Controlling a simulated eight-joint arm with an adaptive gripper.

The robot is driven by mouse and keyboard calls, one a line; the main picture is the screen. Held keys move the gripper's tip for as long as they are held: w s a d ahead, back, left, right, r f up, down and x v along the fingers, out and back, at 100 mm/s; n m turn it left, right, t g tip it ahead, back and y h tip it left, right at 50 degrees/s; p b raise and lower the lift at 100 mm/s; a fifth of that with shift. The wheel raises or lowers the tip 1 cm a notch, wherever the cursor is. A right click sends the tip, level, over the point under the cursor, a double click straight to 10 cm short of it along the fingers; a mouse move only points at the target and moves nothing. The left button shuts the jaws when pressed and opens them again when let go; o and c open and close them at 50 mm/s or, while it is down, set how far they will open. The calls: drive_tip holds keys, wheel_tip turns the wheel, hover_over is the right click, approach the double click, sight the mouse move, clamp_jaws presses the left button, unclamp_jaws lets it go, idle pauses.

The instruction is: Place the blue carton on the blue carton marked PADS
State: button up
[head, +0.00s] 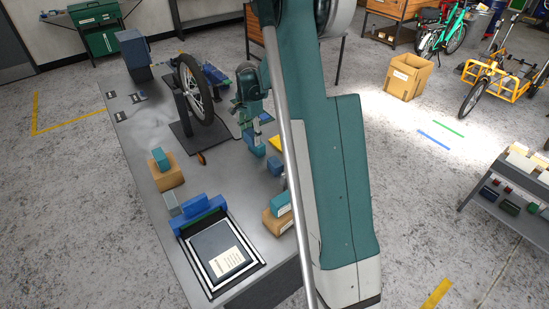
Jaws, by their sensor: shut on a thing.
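My gripper (257,128) hangs over the right side of the grey workbench, pointing down. It is shut on a small blue carton (257,148), which shows only in part below the fingers. Another blue carton (275,166) is just beyond it to the lower right. A teal-blue carton with a white label (281,204) rests on a brown cardboard box (277,223) at the bench's right edge. Another teal carton (160,159) sits on a brown box (166,178) at the left. The lettering is too small to read, so I cannot tell which carton is marked PADS.
A black-framed tray (257,265) holding a dark labelled box (220,252) lies at the bench's near end. Blue blocks (203,210) and a grey block (172,203) stand behind it. A wheel on a stand (195,90) rises behind. The bench's left middle is clear.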

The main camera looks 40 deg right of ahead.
wheel_tip(320, 180, up, 3)
drive_tip(key=p, duration=0.4)
hover_over(275, 162)
drive_tip(key=shift+w+d, duration=0.1)
drive_tip(key=shift+d, duration=0.05)
drive_tip(key=shift+f, duration=2.9)
drive_tip(key=shift+f+p, duration=0.35)
drive_tip(key=shift+f, duration=1.75)
drive_tip(key=shift+f, duration=0.1)
drive_tip(key=o, duration=1)
